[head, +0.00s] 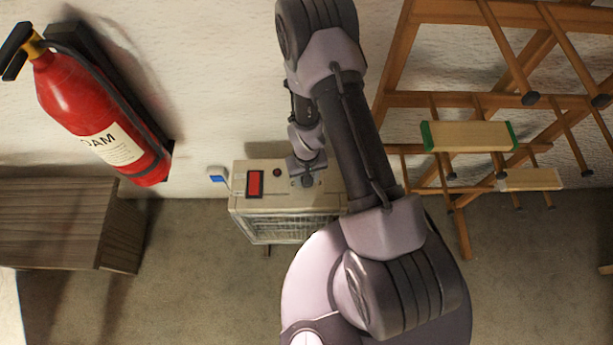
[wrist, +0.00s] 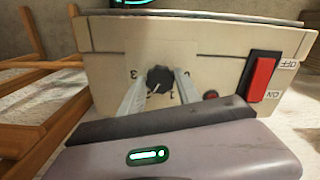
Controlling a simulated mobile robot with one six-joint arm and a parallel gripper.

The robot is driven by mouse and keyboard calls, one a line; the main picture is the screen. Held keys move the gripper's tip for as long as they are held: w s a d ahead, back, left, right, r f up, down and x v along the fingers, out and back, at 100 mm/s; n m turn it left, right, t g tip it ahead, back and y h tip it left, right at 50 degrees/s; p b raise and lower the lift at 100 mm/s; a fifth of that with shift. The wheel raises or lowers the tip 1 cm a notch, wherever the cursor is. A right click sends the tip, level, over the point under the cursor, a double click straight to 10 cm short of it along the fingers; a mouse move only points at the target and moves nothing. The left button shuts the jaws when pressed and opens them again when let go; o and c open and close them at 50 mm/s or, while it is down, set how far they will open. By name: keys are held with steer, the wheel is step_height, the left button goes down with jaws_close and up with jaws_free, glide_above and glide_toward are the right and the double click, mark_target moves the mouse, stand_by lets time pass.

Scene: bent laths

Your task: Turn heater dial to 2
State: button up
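The heater (head: 245,200) is a beige box standing on the floor by the wall, with a control panel on top. Its black round dial (wrist: 159,78) shows in the wrist view, with a pale pointer mark toward the lower edge. A "3" is legible left of the dial and a "1" below right; other numbers are hidden or unclear. My gripper (wrist: 160,84) is open, one finger on each side of the dial, with small gaps apparent; contact is not clear. In the head view my gripper (head: 306,176) covers the dial.
A red ON/OFF switch (wrist: 262,78) and a small red lamp (wrist: 211,95) sit beside the dial. A fire extinguisher (head: 95,115) hangs on the wall at left above a wooden box (head: 60,225). Wooden racks (head: 455,100) stand at right.

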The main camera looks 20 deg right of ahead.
steer(key=o, duration=0.3)
step_height(320, 180, up, 17)
steer(key=p, duration=0.6)
steer(key=shift+r+p, duration=0.2)
steer(key=shift+p, duration=0.1)
step_height(320, 180, up, 20)
steer(key=a+m+t+b, duration=0.1)
steer(key=m+t+b, duration=0.1)
steer(key=t, duration=0.1)
steer(key=s+a+r+m+t+y+b, duration=0.1)
steer(key=s+a+r+t+y, duration=0.1)
steer(key=s+r, duration=1.1)
steer(key=shift+s+a+r+m+t, duration=0.15)
steer(key=shift+s+a+m+t, duration=0.2)
steer(key=shift+a, duration=0.3)
